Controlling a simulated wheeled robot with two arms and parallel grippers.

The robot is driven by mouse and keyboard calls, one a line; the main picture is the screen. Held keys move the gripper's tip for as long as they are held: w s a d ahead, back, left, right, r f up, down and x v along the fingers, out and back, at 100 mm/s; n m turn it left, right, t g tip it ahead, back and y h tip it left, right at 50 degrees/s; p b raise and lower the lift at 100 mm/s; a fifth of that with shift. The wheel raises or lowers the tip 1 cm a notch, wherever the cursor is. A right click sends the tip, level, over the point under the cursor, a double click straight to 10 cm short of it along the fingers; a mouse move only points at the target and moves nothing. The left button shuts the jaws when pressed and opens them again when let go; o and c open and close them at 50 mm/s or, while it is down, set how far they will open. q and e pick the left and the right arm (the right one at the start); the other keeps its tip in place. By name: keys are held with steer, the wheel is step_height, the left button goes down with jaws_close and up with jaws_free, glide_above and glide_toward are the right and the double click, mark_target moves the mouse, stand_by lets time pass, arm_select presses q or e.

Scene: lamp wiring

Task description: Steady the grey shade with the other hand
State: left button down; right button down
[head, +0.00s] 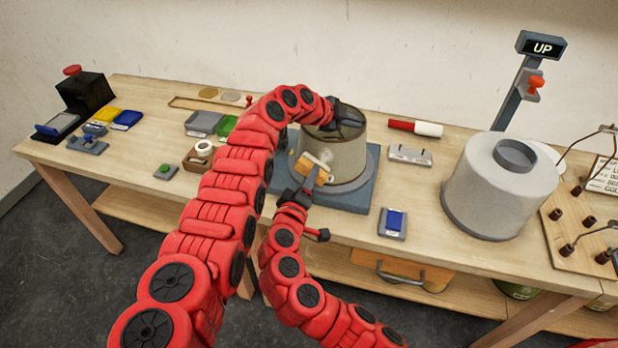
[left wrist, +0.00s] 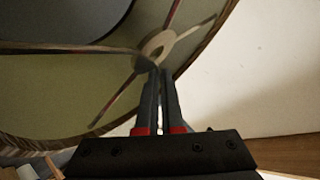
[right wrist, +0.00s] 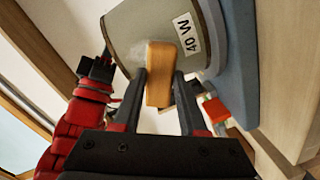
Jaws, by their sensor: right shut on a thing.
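The grey shade (head: 345,158) stands upright on a blue-grey base (head: 358,190) at the table's middle. In the right wrist view its wall (right wrist: 145,30) carries a "40 W" label. My left gripper (head: 338,122) is at the shade's top. In the left wrist view its fingers (left wrist: 160,75) are together over the open shade, by the spokes and central ring (left wrist: 157,44); I cannot tell whether they touch it. My right gripper (head: 306,188) is shut on a wooden block (right wrist: 159,75), held in front of the shade's wall by a pale smudge. Whether the block touches is unclear.
A large pale cone-shaped piece (head: 495,190) stands to the right, near a post with an "UP" display (head: 541,47). A red-and-white tool (head: 415,128), a metal plate (head: 410,155) and a blue-topped pad (head: 394,222) lie between. Several small items lie left of my arms.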

steer(key=shift+x, duration=1.2)
steer(key=shift+s+d, duration=0.2)
steer(key=shift+d, duration=0.45)
steer(key=shift+s+d, duration=0.2)
steer(key=shift+d, duration=0.45)
steer(key=shift+s+d, duration=0.25)
steer(key=shift+d, duration=0.4)
steer(key=shift+w+a, duration=0.25)
steer(key=shift+a, duration=0.4)
steer(key=shift+w+a, duration=0.25)
steer(key=shift+a, duration=0.45)
steer(key=shift+w+a, duration=0.2)
steer(key=shift+a, duration=0.45)
steer(key=shift+w+d+r, duration=0.1)
steer(key=shift+r, duration=0.45)
steer(key=shift+s+d, duration=0.25)
steer(key=shift+d, duration=0.4)
steer(key=shift+s+d, duration=0.25)
steer(key=shift+d, duration=0.35)
steer(key=shift+s+d, duration=0.25)
steer(key=shift+d, duration=0.4)
steer(key=shift+w+a, duration=0.25)
steer(key=shift+a, duration=0.4)
steer(key=shift+w+a, duration=0.25)
steer(key=shift+a, duration=0.4)
steer(key=shift+w+a, duration=0.2)
steer(key=shift+a, duration=0.45)
steer(key=v, duration=0.6)
steer(key=shift+a, duration=0.1)
